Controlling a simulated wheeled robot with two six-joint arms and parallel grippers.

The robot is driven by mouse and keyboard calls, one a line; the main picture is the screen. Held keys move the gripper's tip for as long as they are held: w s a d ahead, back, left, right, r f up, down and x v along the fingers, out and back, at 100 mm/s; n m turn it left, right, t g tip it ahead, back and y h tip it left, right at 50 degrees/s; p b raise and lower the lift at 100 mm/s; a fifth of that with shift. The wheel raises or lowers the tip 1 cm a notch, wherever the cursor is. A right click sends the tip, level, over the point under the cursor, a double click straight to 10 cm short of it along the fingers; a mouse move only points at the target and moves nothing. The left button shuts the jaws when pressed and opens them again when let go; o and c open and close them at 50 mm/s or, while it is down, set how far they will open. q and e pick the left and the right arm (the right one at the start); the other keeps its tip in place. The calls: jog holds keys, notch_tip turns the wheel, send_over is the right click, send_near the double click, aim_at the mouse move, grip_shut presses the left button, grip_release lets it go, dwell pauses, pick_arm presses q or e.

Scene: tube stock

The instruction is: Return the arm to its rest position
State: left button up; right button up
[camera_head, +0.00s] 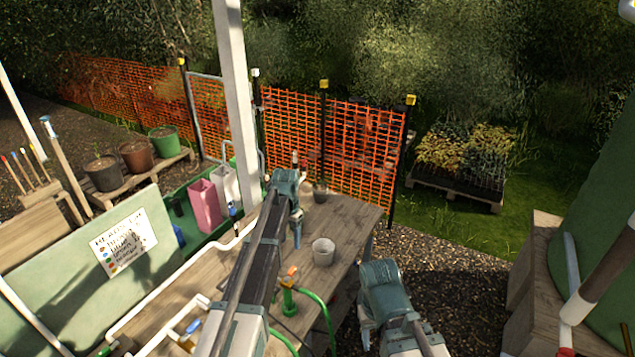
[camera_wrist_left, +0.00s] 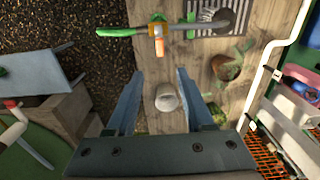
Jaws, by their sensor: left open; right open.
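My left arm reaches over the wooden bench (camera_head: 347,222) in the head view. Its gripper (camera_head: 297,228) points down above the bench, left of a pale grey cup (camera_head: 323,252). In the left wrist view the left gripper (camera_wrist_left: 160,76) has its two blue fingers wide apart. The pale cup (camera_wrist_left: 166,98) appears between them, apart from both fingers, and nothing is held. My right gripper (camera_head: 366,325) hangs low beside the bench's right edge, its fingers partly hidden by its own body; I see nothing in it.
A green hose with an orange-topped tap (camera_head: 290,280) stands on the bench. A pink container (camera_head: 205,205) and a sign board (camera_head: 123,243) are at the left. Orange mesh fencing (camera_head: 335,135) closes the far side. Wooden crates (camera_head: 535,270) stand right; gravel lies between.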

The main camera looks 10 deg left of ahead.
pick_arm(q)
jog(key=s+d+f+b, duration=0.5)
jog(key=s+f+b, duration=0.2)
jog(key=s, duration=0.2)
jog(key=s+d+f+b, duration=0.5)
jog(key=s+f+b, duration=0.2)
jog(key=s, duration=0.3)
jog(key=s+d+f+y+b, duration=0.1)
jog(key=s+d+f+b, duration=0.4)
jog(key=s+f+b, duration=0.2)
jog(key=s, duration=0.2)
jog(key=shift+s+d+f+b, duration=0.35)
jog(key=shift+s, duration=0.05)
